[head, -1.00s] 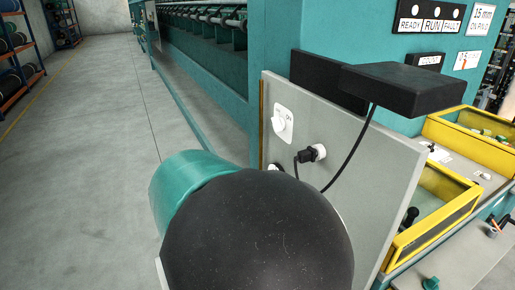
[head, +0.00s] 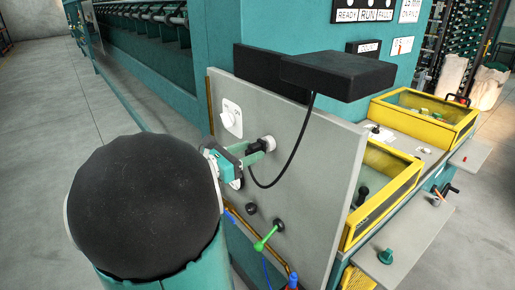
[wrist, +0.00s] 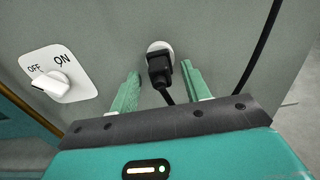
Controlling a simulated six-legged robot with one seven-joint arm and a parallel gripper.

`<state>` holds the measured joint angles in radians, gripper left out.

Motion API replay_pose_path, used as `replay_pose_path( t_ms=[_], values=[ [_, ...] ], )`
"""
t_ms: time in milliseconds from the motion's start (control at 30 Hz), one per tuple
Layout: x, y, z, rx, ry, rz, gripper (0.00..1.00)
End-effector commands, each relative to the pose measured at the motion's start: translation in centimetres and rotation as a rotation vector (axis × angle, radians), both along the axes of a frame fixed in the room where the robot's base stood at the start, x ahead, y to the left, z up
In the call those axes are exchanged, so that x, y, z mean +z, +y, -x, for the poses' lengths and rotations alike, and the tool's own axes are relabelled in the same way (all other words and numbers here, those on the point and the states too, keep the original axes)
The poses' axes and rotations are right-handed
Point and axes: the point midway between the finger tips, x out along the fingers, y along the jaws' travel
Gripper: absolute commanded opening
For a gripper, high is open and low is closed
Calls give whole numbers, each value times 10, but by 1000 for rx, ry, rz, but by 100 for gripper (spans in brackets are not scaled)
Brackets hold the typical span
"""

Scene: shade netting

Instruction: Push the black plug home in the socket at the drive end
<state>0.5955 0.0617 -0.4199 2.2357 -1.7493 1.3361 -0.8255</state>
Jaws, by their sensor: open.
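The black plug (wrist: 158,72) sits at the white round socket (wrist: 157,46) on the grey panel; in the wrist view a rim of the socket shows behind it. I cannot tell how deep it is in. Its black cable hangs down from it. My gripper (wrist: 160,71) has its two green fingers apart, one on each side of the plug, with a visible gap on both sides. In the head view my gripper (head: 257,153) is at the panel and partly hides the plug; the socket (head: 268,143) shows just beyond the fingers.
A white ON/OFF switch (wrist: 55,80) is left of the socket. A black box (head: 338,74) juts out above, with a cable (head: 293,150) looping down. A green-handled valve (head: 267,238) is below. Yellow-framed bins (head: 385,175) stand to the right.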

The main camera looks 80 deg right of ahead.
Motion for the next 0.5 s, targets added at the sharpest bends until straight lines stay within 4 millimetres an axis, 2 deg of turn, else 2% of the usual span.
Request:
replay_pose_path(
  t_ms=[200,500],
  values=[
    [0,-9,8,0,0,0,47],
    [0,-9,8,1,-1,1,47]
  ],
)
